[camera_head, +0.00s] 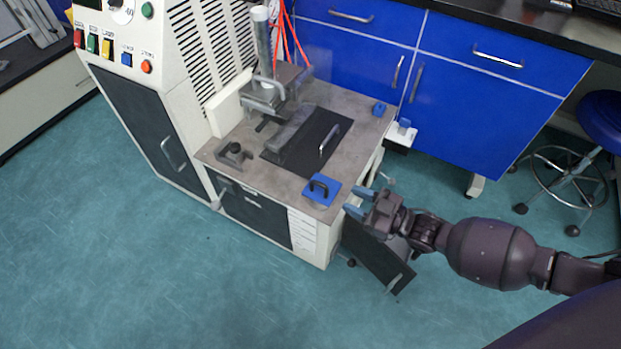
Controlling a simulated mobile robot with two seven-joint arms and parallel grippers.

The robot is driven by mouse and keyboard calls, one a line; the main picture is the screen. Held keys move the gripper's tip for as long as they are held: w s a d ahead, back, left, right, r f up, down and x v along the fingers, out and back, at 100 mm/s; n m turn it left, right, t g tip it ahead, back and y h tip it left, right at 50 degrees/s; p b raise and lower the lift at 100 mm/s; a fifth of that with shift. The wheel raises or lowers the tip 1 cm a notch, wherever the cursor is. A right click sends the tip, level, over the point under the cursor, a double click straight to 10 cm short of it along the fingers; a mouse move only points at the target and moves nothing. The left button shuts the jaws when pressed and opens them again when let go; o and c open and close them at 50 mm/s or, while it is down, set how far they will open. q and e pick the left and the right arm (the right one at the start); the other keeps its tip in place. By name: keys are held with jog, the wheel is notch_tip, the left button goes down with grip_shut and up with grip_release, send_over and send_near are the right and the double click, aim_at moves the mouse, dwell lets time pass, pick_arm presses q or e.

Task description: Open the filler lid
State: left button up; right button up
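A small blue square lid (319,199) with a black arched handle (320,187) lies flat at the front right corner of the machine's grey top (225,161). It looks shut; I take it for the filler lid. My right gripper (359,202) comes in from the right, with its two blue-grey fingertips apart and nothing between them. It is just right of the blue lid, pointing at it, with a small gap to the handle. My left gripper is not in view.
A black plate with a metal handle (328,140) and a clamp-like column (264,50) stand on the machine top. A dark panel (380,256) sticks out below my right gripper. A control cabinet (140,100) stands left, blue cupboards (490,110) behind. A stool (565,165) is far right.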

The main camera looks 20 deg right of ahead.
aim_at(319, 183)
jog(key=b+x, duration=0.2)
jog(key=x, duration=0.6)
jog(key=shift+a+f, duration=0.1)
jog(key=shift+f, duration=0.05)
jog(key=shift+x, duration=0.85)
jog(key=shift+r, duration=0.2)
grip_shut()
